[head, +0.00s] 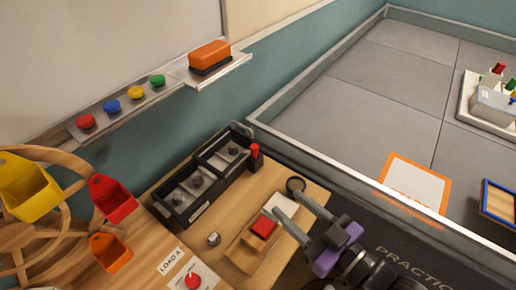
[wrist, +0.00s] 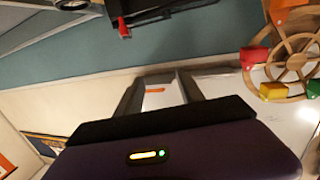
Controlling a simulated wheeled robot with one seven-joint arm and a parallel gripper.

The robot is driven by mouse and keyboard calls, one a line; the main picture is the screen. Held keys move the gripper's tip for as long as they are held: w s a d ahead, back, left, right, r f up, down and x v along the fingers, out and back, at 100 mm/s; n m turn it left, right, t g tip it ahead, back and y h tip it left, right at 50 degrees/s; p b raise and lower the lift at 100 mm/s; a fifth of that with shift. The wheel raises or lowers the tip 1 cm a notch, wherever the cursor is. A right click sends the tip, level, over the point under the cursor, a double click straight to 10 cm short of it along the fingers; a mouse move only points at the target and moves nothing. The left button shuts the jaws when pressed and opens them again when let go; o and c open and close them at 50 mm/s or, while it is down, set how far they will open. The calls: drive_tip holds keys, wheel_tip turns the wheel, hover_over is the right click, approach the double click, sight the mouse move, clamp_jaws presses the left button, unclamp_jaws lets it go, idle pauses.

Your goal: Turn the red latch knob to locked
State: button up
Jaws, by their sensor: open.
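A red upright knob (head: 254,151) stands at the right end of a black two-bay case (head: 183,212) on the wooden table. My gripper (head: 288,202) is open and empty, above the table's right part, right of and nearer than the upright knob. In the wrist view my gripper (wrist: 160,91) has nothing between its fingers; a red piece (wrist: 123,27) shows beyond at the top.
A wooden holder with a red block (head: 264,228) lies beside my fingers. Coloured bins (head: 112,199) hang at left. A whiteboard ledge with an orange eraser (head: 210,56) is behind. The walled grey floor (head: 365,105) is right.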

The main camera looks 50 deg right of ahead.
drive_tip(key=w+d+f+m+g+h+b, duration=0.1)
drive_tip(key=w+d, duration=0.5)
drive_tip(key=d, duration=0.3)
drive_tip(key=w+d+f+m+g+h+b, duration=0.1)
drive_tip(key=w+d, duration=0.6)
drive_tip(key=d, duration=0.3)
drive_tip(key=n+g+y, duration=0.1)
drive_tip(key=n+y, duration=0.3)
drive_tip(key=y, duration=0.2)
approach(256, 147)
drive_tip(key=w, duration=0.2)
drive_tip(key=x, duration=0.7)
drive_tip(key=shift+a+f, duration=0.15)
drive_tip(key=shift+f, duration=0.2)
drive_tip(key=shift+c, duration=0.3)
clamp_jaws()
